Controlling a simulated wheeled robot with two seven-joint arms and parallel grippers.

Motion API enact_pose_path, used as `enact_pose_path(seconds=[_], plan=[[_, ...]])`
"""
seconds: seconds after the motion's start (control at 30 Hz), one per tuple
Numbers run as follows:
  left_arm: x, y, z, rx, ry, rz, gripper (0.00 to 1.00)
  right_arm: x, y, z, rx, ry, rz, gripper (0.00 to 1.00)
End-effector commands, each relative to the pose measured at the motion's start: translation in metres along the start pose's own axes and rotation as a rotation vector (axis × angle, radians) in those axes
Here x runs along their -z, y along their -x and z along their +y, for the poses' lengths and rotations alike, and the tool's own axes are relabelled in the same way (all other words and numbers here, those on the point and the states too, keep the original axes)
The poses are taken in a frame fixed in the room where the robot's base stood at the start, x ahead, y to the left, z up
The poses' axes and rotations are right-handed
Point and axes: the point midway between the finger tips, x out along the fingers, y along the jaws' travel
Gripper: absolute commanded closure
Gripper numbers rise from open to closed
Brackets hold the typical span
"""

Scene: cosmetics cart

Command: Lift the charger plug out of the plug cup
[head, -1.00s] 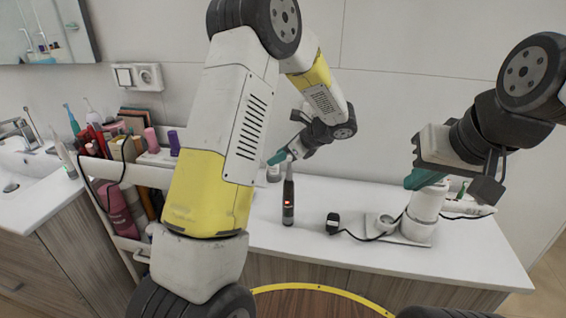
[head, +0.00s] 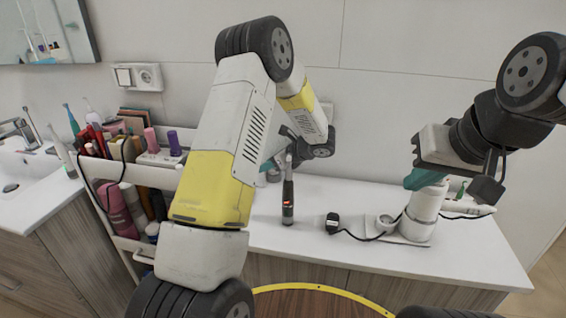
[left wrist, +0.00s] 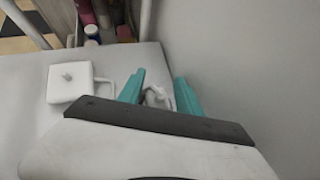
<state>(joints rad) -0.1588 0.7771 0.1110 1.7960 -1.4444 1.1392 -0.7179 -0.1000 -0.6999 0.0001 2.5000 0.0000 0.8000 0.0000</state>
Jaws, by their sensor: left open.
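My left gripper (left wrist: 158,90) shows in the left wrist view with its two teal fingers apart. A small white object (left wrist: 157,98), possibly the charger plug, is between or just beyond the fingers; I cannot tell whether they touch it. In the head view my left arm hides most of this gripper. A pale rounded object (head: 274,173), possibly the plug cup, shows beside the arm at the back of the counter.
A dark upright device (head: 288,203) stands on the counter near my left gripper. The cart (head: 150,172) holds several bottles at the left. The white stand (head: 423,215) is at right.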

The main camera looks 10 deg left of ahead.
Motion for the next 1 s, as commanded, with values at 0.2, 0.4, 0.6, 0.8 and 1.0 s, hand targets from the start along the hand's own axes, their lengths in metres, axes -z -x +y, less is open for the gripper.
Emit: enact_pose_path(seconds=[0.2,0.4,0.6,0.8,1.0], plan=[[0.0,0.001,0.0,0.0,0.0,0.0,0.86,0.0,0.0,0.0,0.0,0.0,0.0,1.0],[0.0,0.001,0.0,0.0,0.0,0.0,1.0,0.0,0.0,0.0,0.0,0.0,0.0,1.0],[-0.002,0.002,0.0,0.0,0.001,0.0,1.0,0.0,0.0,0.0,0.0,0.0,0.0,1.0],[-0.015,0.012,0.0,0.001,0.003,-0.001,1.0,0.0,0.0,0.0,0.0,0.0,0.0,1.0],[-0.018,0.038,0.003,0.003,-0.004,0.0,1.0,0.0,0.0,0.0,0.0,0.0,0.0,1.0]])
